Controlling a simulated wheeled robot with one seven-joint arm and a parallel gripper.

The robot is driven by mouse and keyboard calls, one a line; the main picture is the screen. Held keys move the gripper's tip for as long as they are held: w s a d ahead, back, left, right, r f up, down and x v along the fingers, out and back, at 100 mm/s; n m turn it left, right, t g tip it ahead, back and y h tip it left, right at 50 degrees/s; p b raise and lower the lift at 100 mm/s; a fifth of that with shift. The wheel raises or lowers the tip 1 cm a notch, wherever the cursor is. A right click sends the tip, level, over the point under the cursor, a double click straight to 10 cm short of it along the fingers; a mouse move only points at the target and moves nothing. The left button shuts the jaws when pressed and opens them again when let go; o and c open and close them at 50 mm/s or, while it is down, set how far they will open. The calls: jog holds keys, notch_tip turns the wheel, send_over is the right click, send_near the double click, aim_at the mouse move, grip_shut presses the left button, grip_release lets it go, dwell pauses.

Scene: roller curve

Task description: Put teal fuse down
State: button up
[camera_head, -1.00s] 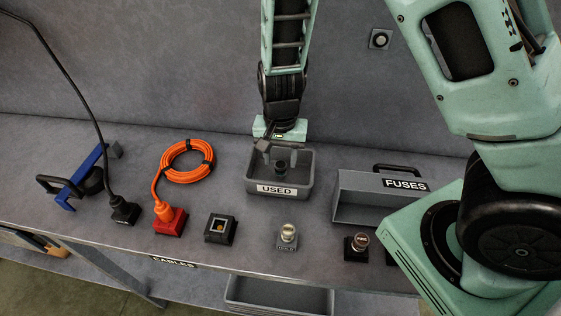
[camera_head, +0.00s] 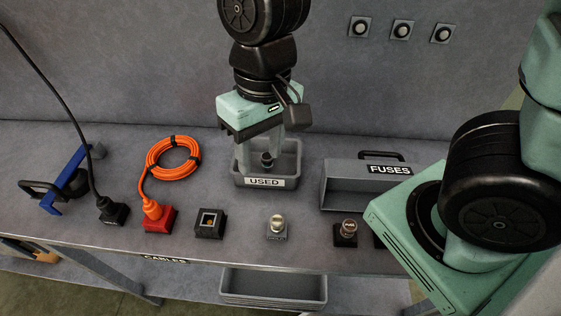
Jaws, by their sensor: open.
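A small dark cylinder, which may be the teal fuse (camera_head: 267,160), stands in the grey bin labelled USED (camera_head: 264,182). Its colour is hard to make out at this size. My gripper (camera_head: 261,153) points down over the bin. Its two grey fingers are apart, one to each side of the cylinder, and reach down into the bin. I cannot tell whether a finger touches the cylinder. The bin's front wall hides the cylinder's foot.
The FUSES bin (camera_head: 338,195) stands to the right. Along the front are a silver-topped fuse holder (camera_head: 277,228), another holder (camera_head: 345,234), a black socket (camera_head: 210,224) and a red plug block (camera_head: 160,219). A coiled orange cable (camera_head: 171,158) lies to the left.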

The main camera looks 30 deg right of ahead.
jog(key=s+r+n, duration=0.2)
jog(key=s+n, duration=0.3)
jog(key=s, duration=0.1)
jog(key=shift+s+t+h, duration=0.25)
jog(key=shift+t+h, duration=0.15)
jog(key=shift+d, duration=0.1)
notch_tip(320, 180, down, 2)
jog(key=shift+f+b, duration=0.25)
jog(key=shift+b, duration=0.95)
jog(key=shift+c, duration=0.4)
jog(key=shift+c, duration=1)
